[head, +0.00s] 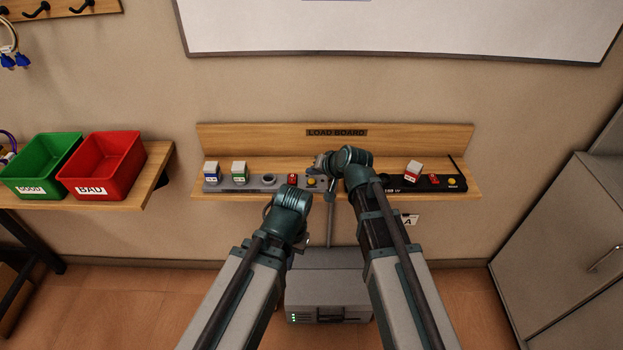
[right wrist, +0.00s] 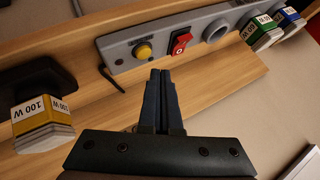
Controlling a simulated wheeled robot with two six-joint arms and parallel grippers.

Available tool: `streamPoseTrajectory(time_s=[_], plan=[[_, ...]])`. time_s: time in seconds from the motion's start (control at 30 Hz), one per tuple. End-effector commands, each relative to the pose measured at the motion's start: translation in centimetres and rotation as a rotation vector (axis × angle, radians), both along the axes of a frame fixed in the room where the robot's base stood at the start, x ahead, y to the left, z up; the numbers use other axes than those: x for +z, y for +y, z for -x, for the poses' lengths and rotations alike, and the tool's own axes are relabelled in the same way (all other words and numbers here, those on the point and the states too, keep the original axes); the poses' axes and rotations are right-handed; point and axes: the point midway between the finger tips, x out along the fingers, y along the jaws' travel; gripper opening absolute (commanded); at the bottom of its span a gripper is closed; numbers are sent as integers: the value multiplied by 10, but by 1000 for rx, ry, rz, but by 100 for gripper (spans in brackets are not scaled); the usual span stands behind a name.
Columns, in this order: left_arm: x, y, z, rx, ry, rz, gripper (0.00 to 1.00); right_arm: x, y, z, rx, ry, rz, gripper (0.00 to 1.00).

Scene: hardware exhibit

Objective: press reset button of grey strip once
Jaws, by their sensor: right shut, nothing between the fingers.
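The grey strip (head: 240,184) lies on the left half of the wooden shelf. Its yellow button (head: 311,182) is at its right end, beside a red switch (head: 292,178). The right wrist view also shows the strip (right wrist: 203,23), the yellow button (right wrist: 143,50) and the red switch (right wrist: 180,43). My right gripper (head: 319,168) is shut and empty near that end. In the wrist view its fingertips (right wrist: 161,74) appear just below the button and switch; contact is not visible. My left arm's end is in front of the shelf, its fingers not clearly visible.
A black strip (head: 435,183) with its own yellow button is on the right half of the shelf, partly behind my right arm. A yellow 100 W block (right wrist: 43,125) is close to the gripper's left. Green (head: 40,168) and red (head: 101,166) bins stand on a left table.

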Motion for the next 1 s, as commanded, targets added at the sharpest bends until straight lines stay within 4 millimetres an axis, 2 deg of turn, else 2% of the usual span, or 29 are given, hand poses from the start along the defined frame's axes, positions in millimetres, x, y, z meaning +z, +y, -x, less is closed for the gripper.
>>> streamPoseTrajectory(time_s=[0.03, 0.1, 0.4, 1.0], plan=[[10, 0, 0, 0, 0, 0, 0, 10, 0, 0, 0, 0, 0, 0], [17, 0, 0, 0, 0, 0, 0, 17, 0, 0, 0, 0, 0, 0], [42, 0, 0, 0, 0, 0, 0, 42, 0, 0, 0, 0, 0, 0], [40, 0, 0, 0, 0, 0, 0, 40, 0, 0, 0, 0, 0, 0]])
